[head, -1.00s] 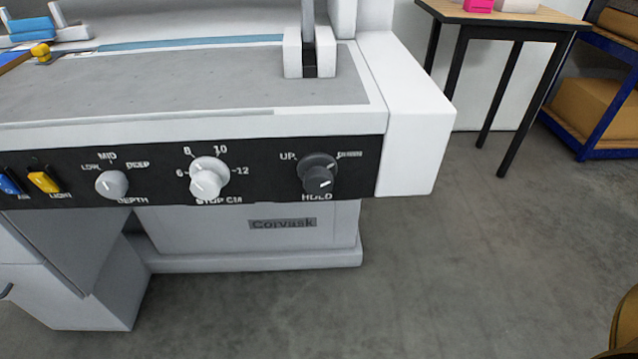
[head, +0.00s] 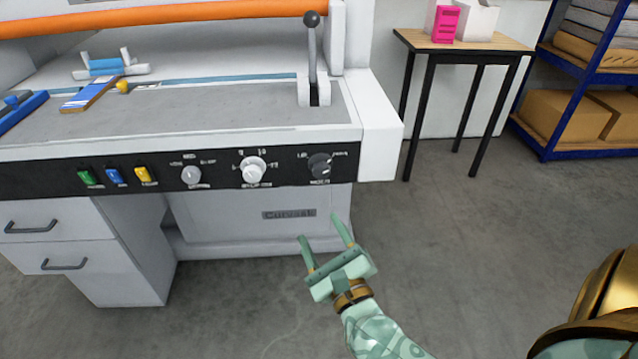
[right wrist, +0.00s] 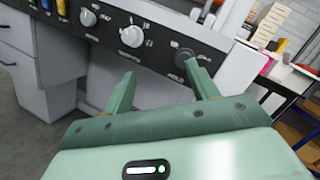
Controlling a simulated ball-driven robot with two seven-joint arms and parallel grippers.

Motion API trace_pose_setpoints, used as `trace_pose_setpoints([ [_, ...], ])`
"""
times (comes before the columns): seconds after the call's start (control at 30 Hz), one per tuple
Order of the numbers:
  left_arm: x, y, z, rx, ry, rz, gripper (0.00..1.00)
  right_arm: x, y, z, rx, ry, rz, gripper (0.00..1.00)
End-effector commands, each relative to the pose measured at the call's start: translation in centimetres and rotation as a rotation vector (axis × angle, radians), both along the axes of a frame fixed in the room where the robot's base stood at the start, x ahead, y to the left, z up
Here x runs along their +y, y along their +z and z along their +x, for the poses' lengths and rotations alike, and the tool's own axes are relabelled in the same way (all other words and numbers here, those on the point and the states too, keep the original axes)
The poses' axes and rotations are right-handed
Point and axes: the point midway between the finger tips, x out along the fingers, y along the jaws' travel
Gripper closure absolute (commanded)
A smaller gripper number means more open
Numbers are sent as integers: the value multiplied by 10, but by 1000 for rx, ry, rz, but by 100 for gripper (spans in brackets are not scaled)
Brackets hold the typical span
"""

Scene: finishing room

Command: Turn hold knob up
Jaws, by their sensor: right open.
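The hold knob (head: 319,165) is a dark round knob at the right end of the black control panel on the machine's front. In the earlier, closer head view its labels read UP at left and HOLD below, and its pointer leans to the upper right, away from UP. It also shows in the right wrist view (right wrist: 186,58), beyond the fingers. My right gripper (head: 321,227) is open and empty, below and in front of the knob, apart from it. My left gripper is not in view.
Two light knobs, stop (head: 253,169) and depth (head: 191,175), sit left on the panel (head: 220,172), with green, blue and yellow switches further left. A lever (head: 312,55) stands above the panel. A small table (head: 464,42) stands at right. Floor before the machine is clear.

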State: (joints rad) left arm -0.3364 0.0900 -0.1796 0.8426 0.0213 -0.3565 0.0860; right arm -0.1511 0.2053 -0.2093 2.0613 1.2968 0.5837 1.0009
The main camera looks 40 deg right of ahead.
Motion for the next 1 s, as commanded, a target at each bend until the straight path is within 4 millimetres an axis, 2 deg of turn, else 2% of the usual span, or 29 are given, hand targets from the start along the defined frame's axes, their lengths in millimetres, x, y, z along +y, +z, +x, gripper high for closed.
trace_pose_setpoints([
  [0.03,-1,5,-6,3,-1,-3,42,-10,11,1,-22,-31,114,41],
  [0.2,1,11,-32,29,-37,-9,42,-36,7,-1,-58,-129,487,41],
  [0.33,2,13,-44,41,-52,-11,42,-47,1,-1,-72,-176,644,41],
  [0.47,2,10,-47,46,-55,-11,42,-54,-3,10,-73,-185,667,41],
  [0.57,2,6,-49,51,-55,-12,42,-62,-3,27,-74,-183,663,41],
  [0.8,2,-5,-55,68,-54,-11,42,-90,-5,84,-72,-183,659,41],
  [1.0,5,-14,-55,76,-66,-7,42,-109,-4,121,-72,-184,660,41],
])
